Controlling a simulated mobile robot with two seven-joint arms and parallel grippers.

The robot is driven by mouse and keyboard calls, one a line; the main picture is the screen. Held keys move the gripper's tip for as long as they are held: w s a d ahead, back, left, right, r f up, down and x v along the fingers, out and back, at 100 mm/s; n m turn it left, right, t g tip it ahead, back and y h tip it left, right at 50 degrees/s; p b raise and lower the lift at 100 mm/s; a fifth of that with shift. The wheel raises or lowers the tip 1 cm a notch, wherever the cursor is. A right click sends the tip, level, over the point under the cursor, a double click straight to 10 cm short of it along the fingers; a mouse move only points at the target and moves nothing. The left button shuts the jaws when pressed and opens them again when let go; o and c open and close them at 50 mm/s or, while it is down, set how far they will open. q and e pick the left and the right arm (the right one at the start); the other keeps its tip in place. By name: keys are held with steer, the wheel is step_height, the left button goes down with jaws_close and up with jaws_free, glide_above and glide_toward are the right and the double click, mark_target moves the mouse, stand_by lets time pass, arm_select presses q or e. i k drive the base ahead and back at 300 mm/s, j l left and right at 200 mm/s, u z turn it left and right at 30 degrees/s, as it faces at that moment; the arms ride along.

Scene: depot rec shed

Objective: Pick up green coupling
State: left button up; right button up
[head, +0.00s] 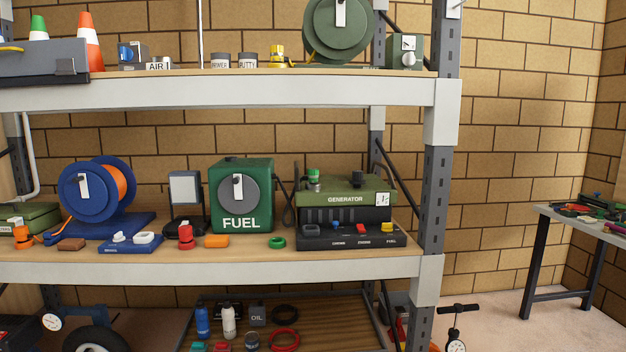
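A small green ring-shaped piece (277,242), which looks like the green coupling, lies on the middle shelf (250,255) near its front edge. It sits between an orange block (216,241) on its left and the dark base of the generator (350,237) on its right. The green fuel box (255,195) stands behind it and to the left. A green cap (313,174) also shows on top of the generator. Neither of my grippers is in the head view.
A red fitting (186,237), a blue tray (130,245) and a blue reel (97,190) stand further left on the same shelf. The upper shelf (220,92) hangs over it. A grey post (430,180) bounds the right end. A workbench (575,218) stands far right.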

mark_target(313, 173)
steer(key=i+u, duration=0.15)
steer(key=u, duration=0.25)
steer(key=i+l+u, duration=0.15)
steer(key=u, duration=0.2)
steer(key=i+l+u, duration=0.1)
steer(key=u, duration=0.3)
steer(key=i+l+u, duration=0.15)
steer(key=l, duration=0.15)
steer(key=i+l+u, duration=0.1)
steer(key=l, duration=0.2)
steer(key=i+l+u, duration=0.15)
steer(key=l, duration=0.15)
steer(key=i+l, duration=0.1)
steer(key=l, duration=0.2)
steer(key=i+l+u, duration=0.1)
steer(key=l, duration=0.2)
steer(key=i+l, duration=0.1)
steer(key=l, duration=0.2)
steer(key=i+l, duration=0.15)
steer(key=l, duration=0.25)
steer(key=i+l, duration=0.1)
steer(key=l, duration=0.25)
steer(key=i+l, duration=0.15)
steer(key=l, duration=0.25)
steer(key=i+l, duration=0.15)
steer(key=l, duration=0.2)
steer(key=u, duration=0.05)
